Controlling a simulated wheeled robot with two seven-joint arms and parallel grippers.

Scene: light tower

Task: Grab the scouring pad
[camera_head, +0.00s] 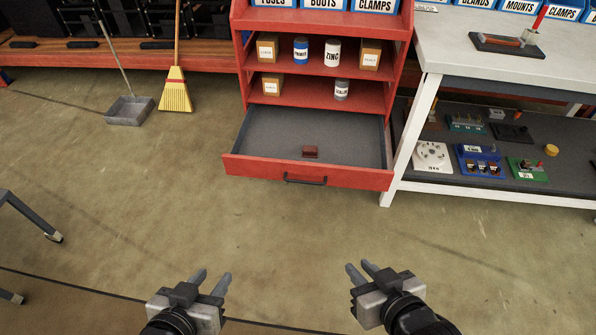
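A small dark red-brown block, which looks like the scouring pad (310,152), lies in the open bottom drawer (262,174) of the red cabinet. It sits near the drawer's front, right of its middle. My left gripper (213,276) is open and empty, low in the view, in front of and to the left of the drawer. My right gripper (359,268) is open and empty, in front of and to the right of the drawer handle (305,180). Both grippers are well apart from the pad and the drawer.
The red cabinet (318,93) holds boxes and cans on shelves above the drawer. A white-legged workbench (410,140) with devices on its lower shelf stands right of it. A broom (175,92) and dustpan (129,111) stand at left. The floor before the drawer is clear.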

